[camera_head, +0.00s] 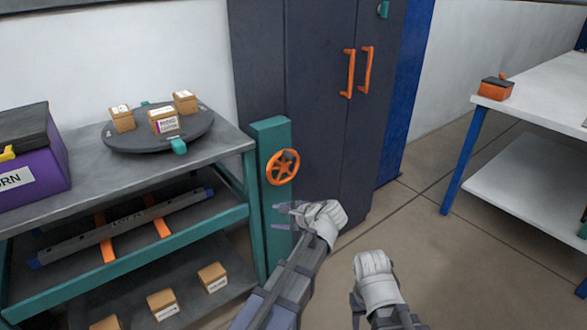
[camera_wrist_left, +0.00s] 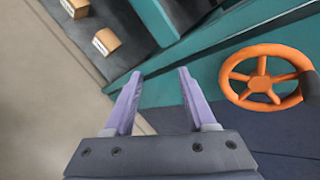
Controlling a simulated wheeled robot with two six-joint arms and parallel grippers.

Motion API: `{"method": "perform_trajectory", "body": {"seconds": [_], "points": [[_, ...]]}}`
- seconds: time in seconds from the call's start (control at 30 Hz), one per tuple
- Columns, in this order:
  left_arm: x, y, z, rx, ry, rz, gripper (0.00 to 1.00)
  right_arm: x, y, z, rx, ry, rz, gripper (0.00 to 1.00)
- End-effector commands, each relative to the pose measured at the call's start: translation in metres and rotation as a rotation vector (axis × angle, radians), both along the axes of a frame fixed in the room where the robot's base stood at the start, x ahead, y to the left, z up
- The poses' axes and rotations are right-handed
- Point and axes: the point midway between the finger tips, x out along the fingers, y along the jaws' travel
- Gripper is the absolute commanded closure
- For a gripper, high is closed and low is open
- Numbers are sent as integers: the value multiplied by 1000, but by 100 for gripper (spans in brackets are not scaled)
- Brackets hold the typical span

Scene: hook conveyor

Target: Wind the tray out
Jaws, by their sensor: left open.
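An orange handwheel (camera_head: 283,167) with spokes is on a teal post (camera_head: 271,135) at the right end of the bench. It also shows at the right of the left wrist view (camera_wrist_left: 268,78), with a dark knob at its edge. A teal-edged shelf or tray (camera_head: 140,258) is under the bench top; I cannot tell which. My left gripper (camera_head: 285,216) is open and empty, just below the wheel and apart from it. In the left wrist view its purple fingers (camera_wrist_left: 160,73) are left of the wheel. My right gripper (camera_head: 374,280) shows only its white body; its fingers are hidden.
A round dark platform (camera_head: 125,140) with small boxes and a purple bin (camera_head: 40,165) stand on the bench. A grey bar (camera_head: 130,228) lies below. A dark cabinet (camera_head: 315,120) stands behind the post. A white table (camera_head: 540,85) is at right, beyond open floor.

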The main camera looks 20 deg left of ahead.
Motion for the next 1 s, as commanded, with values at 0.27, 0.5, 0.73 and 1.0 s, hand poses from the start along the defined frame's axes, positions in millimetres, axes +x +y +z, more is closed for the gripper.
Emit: {"method": "perform_trajectory", "body": {"seconds": [0.27,0.5,0.73,1.0], "points": [[76,-50,93,618,160,-295,44,0,0,1,0,0,0,50],[90,-71,120,803,215,-347,44,0,0,0,0,0,0,50],[97,-61,120,806,218,-344,44,0,0,0,0,0,0,50],[122,-28,120,804,217,-344,44,0,0,0,0,0,0,50]]}}
